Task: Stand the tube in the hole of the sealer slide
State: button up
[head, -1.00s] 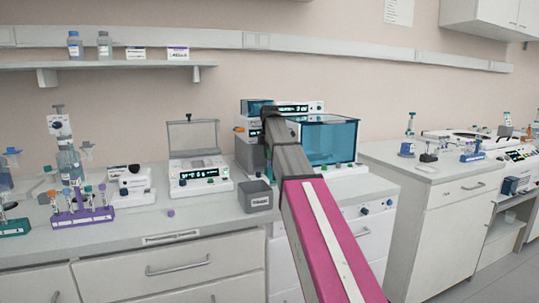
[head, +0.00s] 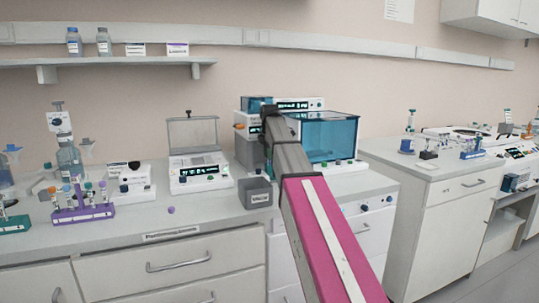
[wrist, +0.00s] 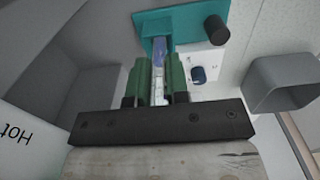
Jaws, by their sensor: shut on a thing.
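In the wrist view my gripper (wrist: 158,82) has green fingers shut on a clear, bluish tube (wrist: 158,62). The far end of the tube points at a teal plate (wrist: 185,20) with a dark round knob, which looks like the sealer slide. The tube's far end overlaps the plate's edge in the picture. I cannot tell whether it touches, and no hole shows clearly. In the head view my arm reaches to the instrument with the teal top (head: 257,104). The fingers and tube are hidden there.
A grey open bin (head: 257,194) stands on the bench in front; it also shows in the wrist view (wrist: 282,84). A teal-windowed box (head: 328,136) is just right of my arm. A lidded instrument (head: 196,165) and a purple tube rack (head: 84,214) stand to the left.

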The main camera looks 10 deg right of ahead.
jog(key=shift+f, duration=0.65)
dwell(0.3)
jog(key=o, duration=0.8)
notch_tip(320, 180, up, 10)
jog(key=shift+f, duration=0.1)
jog(key=shift+r, duration=0.5)
jog(key=shift+s, duration=0.1)
dwell(0.5)
